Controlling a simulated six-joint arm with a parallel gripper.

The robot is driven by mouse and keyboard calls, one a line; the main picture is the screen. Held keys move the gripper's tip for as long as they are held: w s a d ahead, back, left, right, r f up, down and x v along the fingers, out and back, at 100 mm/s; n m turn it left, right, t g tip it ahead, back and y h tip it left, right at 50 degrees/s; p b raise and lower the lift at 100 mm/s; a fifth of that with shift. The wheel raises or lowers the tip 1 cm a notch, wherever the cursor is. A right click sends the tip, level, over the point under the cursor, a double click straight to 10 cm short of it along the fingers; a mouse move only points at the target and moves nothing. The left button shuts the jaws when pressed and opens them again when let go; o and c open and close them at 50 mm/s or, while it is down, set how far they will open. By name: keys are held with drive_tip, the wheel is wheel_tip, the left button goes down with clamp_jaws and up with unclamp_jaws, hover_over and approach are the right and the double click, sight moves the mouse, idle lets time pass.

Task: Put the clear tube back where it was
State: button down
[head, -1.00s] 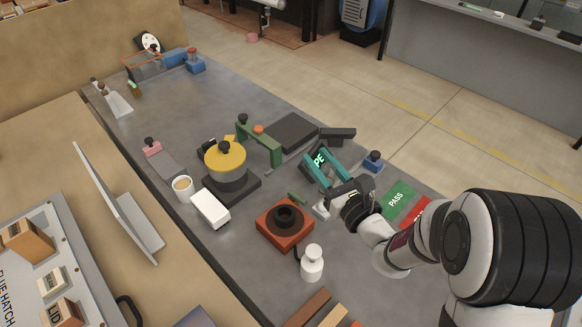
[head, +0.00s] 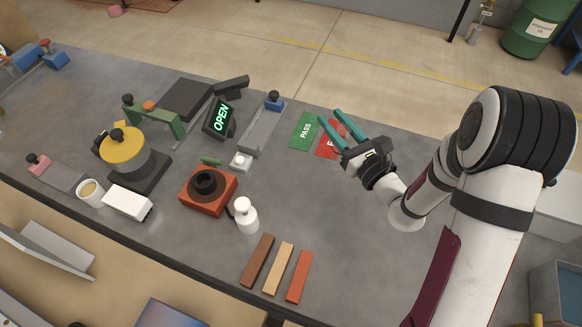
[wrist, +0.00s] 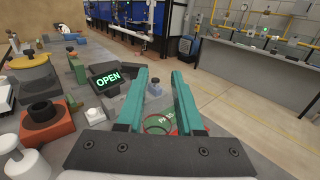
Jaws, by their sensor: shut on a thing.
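My gripper (head: 329,116) is in the right part of the head view, raised above the table with its teal fingers pointing up and left in the picture. In the wrist view, my gripper (wrist: 160,74) has the faint round outline of the clear tube (wrist: 157,125) between its fingers, near their base. The jaws are shut on the tube. The tube is hard to make out in the head view. The green PASS mat (head: 304,131) and the partly covered red mat (head: 325,146) lie beside and behind the fingers.
A lit OPEN sign (head: 220,118), a grey slide with a blue knob (head: 262,130), a white button block (head: 240,161), an orange block with a dark ring (head: 207,198) and a white bottle (head: 246,217) stand to the left. Several coloured bars (head: 280,268) lie in front. The table's right part is clear.

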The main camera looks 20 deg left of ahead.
drive_tip(key=a+f, duration=1)
drive_tip(key=shift+s+a+f, duration=0.15)
drive_tip(key=shift+s+a, duration=0.1)
drive_tip(key=shift+s, duration=0.05)
drive_tip(key=c, duration=0.5)
unclamp_jaws()
drive_tip(key=shift+f, duration=0.1)
drive_tip(key=shift+c, duration=0.2)
